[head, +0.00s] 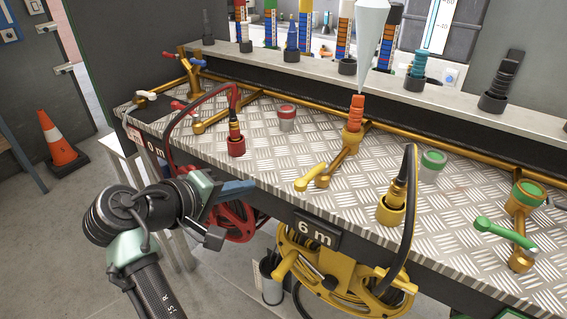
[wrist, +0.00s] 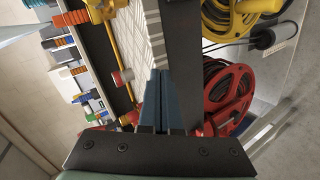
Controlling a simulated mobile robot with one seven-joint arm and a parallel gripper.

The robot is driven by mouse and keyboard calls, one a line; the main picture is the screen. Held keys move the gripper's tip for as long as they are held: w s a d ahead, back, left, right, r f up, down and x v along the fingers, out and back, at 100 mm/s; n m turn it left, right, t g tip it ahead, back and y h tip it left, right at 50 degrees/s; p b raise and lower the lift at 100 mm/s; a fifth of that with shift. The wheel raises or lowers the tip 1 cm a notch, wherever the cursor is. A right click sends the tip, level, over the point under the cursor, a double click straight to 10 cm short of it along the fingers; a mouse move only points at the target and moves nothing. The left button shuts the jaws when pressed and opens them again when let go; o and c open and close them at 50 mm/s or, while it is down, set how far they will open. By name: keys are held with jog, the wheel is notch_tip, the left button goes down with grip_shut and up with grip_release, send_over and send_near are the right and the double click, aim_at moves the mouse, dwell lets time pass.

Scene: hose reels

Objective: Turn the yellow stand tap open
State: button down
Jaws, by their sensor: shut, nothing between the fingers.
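The yellow stand tap has a yellow lever (head: 309,178) on a brass pipe that rises from the tread-plate bench top near its front edge, above the "6 m" sign. The lever points toward the lower left in the head view. A brass pipe carries on behind it to an orange hose fitting (head: 357,108). My gripper (head: 252,186) is shut and empty, left of the lever and clearly apart from it, near the bench's front edge. Its blue fingers (wrist: 165,100) are together in the wrist view. I cannot make out the lever there.
A yellow hose reel (head: 345,270) and a red one (head: 225,215) hang under the bench front. A red hose fitting (head: 236,140) stands behind my gripper. A black hose (head: 411,200) and a green tap lever (head: 505,232) are to the right. Bare bench top surrounds the yellow lever.

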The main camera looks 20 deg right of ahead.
aim_at(313, 174)
jog(key=s+a+r+m+g+h+p, duration=0.1)
jog(key=s+a+r+m+h+p, duration=0.1)
jog(key=s+a+r+h, duration=0.3)
jog(key=d+f+h, duration=0.1)
jog(key=d, duration=1)
jog(key=shift+w+d, duration=0.3)
jog(key=shift+w, duration=0.1)
jog(key=shift+s, duration=0.1)
jog(key=shift+s+d+f+p, duration=0.15)
jog(key=shift+s+d+p, duration=0.3)
jog(key=shift+s, duration=0.1)
